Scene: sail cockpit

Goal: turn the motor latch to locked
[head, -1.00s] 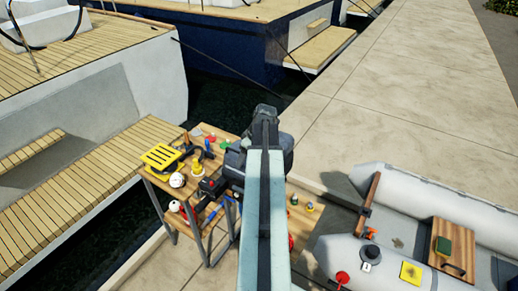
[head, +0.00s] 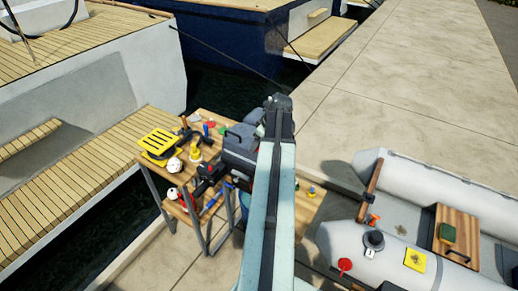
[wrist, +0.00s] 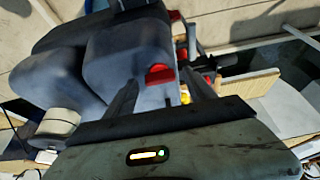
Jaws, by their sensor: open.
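The grey outboard motor (head: 238,140) stands at the workbench in the head view, partly hidden behind my arm. In the wrist view its dark grey housing (wrist: 125,55) fills the upper left. A small red part (wrist: 160,73), which looks like the latch, is on the housing's near side. My gripper (wrist: 160,78) is open, with one finger on each side of the red part in the picture. I cannot tell whether the fingers touch it. The fingers are not clearly visible in the head view.
The workbench holds a yellow slatted item (head: 159,143), a white ball (head: 175,165), and several small tools. An inflatable dinghy (head: 345,240) lies at the right. Dark water and a moored boat with a slatted deck (head: 60,210) are at the left. Open pavement (head: 420,80) is at upper right.

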